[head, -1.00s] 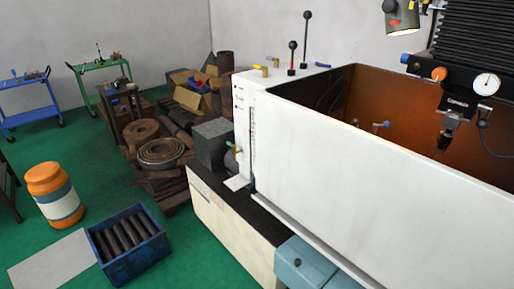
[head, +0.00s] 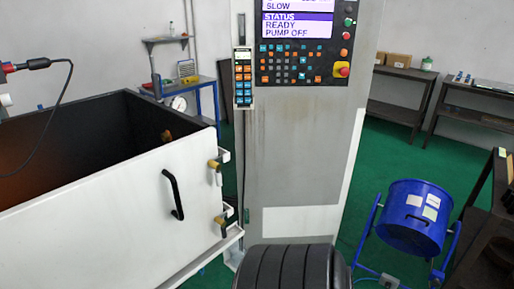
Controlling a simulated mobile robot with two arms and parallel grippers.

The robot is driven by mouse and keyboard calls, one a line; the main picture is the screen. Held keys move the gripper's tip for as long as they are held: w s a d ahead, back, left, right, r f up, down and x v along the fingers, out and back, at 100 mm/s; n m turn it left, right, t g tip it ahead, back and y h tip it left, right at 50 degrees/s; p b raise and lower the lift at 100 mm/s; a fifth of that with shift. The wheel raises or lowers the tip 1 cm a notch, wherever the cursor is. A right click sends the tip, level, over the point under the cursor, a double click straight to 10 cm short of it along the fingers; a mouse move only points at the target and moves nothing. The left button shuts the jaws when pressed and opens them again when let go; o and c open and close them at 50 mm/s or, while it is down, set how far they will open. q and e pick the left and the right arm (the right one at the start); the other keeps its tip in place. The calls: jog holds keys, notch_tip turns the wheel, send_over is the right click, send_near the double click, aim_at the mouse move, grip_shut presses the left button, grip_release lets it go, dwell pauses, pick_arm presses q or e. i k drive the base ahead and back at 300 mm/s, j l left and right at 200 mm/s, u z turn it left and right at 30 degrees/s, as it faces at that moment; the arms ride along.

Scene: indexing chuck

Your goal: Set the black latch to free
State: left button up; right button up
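I see no indexing chuck and nothing I can make out as the black latch in the head view. The white tank (head: 110,215) at the left has a black curved handle (head: 174,195) on its front wall; I cannot tell that it is a latch. Two brass-coloured fittings, an upper one (head: 214,165) and a lower one (head: 220,221), sit at the tank's right corner. Neither of my grippers is in view.
A grey control cabinet (head: 290,150) with a lit screen (head: 297,20) stands in the middle, a keypad pendant (head: 243,78) on its left side. A dark ribbed rounded thing (head: 290,268) fills the bottom middle. A blue drum (head: 413,215) stands right. Green floor is open behind it.

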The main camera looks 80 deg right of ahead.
aim_at(218, 220)
jog(key=z, duration=2.15)
jog(key=i+l+u, duration=0.2)
jog(key=u, duration=0.15)
jog(key=i+l+u, duration=0.6)
jog(key=u, duration=0.15)
